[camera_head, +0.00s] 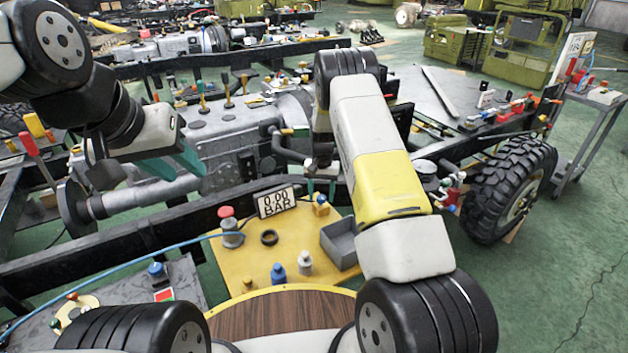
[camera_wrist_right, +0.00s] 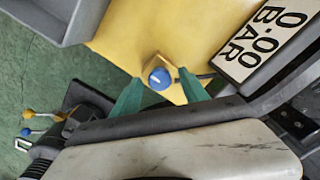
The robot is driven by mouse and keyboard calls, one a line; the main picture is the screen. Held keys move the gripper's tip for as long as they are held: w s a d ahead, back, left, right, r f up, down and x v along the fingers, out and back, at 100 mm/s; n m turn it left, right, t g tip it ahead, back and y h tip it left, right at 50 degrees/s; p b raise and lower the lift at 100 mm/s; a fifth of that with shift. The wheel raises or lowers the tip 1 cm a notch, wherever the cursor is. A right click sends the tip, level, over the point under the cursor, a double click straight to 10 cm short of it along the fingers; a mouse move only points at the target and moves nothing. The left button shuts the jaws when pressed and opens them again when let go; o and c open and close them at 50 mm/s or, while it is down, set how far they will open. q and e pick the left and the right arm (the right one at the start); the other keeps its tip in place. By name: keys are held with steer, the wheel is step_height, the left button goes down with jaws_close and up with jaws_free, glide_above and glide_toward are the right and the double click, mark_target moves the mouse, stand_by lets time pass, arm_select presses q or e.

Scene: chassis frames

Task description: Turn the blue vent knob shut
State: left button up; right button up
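The blue vent knob (camera_head: 321,199) sits on a small yellow block on the yellow board (camera_head: 238,262). In the right wrist view the knob (camera_wrist_right: 159,78) is round, with a white line on its top. My right gripper (camera_head: 321,188) is open above the knob; its arm hides part of it in the head view. In the right wrist view its teal fingertips (camera_wrist_right: 161,88) are apart, one on each side of the knob, with no contact visible. My left gripper (camera_head: 176,164) is open and empty over the grey gearbox, far to the left of the knob.
A display reading 0.00 BAR (camera_head: 276,202) stands close beside the knob. A grey bin (camera_head: 340,243), a red-topped button (camera_head: 229,225), a black ring (camera_head: 268,237), a blue bottle (camera_head: 278,273) and a white bottle (camera_head: 305,262) are on the board. A black chassis rail runs behind it.

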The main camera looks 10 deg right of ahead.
step_height(320, 180, up, 8)
steer(key=shift+f, duration=0.1)
stand_by(0.4)
steer(key=shift+r, duration=0.25)
step_height(320, 180, up, 13)
steer(key=t+y, duration=0.1)
glide_above(321, 197)
steer(key=s, duration=0.4)
steer(key=s+r+n+t, duration=0.1)
steer(key=s+r+t, duration=0.1)
steer(key=s+r, duration=0.9)
steer(key=s+r+n+t, duration=0.1)
steer(key=s+r, duration=0.2)
steer(key=s, duration=0.8)
steer(key=s+r+n+t+y, duration=0.1)
steer(key=s+r+n+t, duration=0.1)
steer(key=s, duration=0.9)
steer(key=shift+a+r, duration=0.2)
steer(key=shift+r, duration=0.55)
